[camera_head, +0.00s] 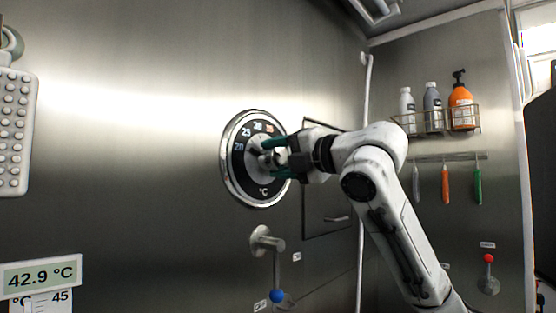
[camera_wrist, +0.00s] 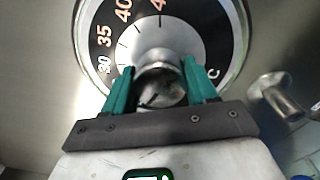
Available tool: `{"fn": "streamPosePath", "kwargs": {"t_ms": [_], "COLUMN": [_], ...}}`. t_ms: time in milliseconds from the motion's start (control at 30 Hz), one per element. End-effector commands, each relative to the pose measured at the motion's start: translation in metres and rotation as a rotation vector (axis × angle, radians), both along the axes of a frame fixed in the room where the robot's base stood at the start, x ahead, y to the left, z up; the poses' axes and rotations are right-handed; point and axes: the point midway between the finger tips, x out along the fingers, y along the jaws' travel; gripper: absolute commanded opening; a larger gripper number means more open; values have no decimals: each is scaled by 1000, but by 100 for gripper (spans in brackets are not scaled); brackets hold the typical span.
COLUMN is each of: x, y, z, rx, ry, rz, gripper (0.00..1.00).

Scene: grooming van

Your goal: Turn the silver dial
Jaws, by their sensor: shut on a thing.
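The silver dial (camera_head: 240,188) is a round wall thermostat with a shiny rim, a black scale ring marked in °C and a silver knob at its centre. In the wrist view the knob (camera_wrist: 160,62) sits between the green fingers, with scale numbers 30, 35 and 40 showing to its left. My gripper (camera_head: 274,158) reaches the dial from the right and is shut on the knob; it also shows in the wrist view (camera_wrist: 160,90). The fingers hide part of the knob and of the lower scale.
A lever with a blue knob (camera_head: 277,295) juts from the wall below the dial. A wire rack (camera_head: 437,121) with bottles hangs at right, above hanging tools (camera_head: 446,184). A red-knobbed lever (camera_head: 488,275) is at lower right. A display reading 42.9 °C (camera_head: 42,276) is at lower left.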

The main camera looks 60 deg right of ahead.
Motion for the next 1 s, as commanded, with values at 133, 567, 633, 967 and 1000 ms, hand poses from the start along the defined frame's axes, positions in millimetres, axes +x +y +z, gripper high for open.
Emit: {"fn": "streamPosePath", "kwargs": {"t_ms": [133, 567, 633, 967, 1000], "x": [1, 1, 1, 1, 1], "y": [0, 0, 0, 0, 0], "z": [-3, -3, -3, -2, -2], "rx": [-52, -99, -99, -99, -99], "ry": [20, 32, 32, 30, 30], "rz": [2, 2, 2, 1, 1], "gripper": [27, 26, 26, 75, 79]}}
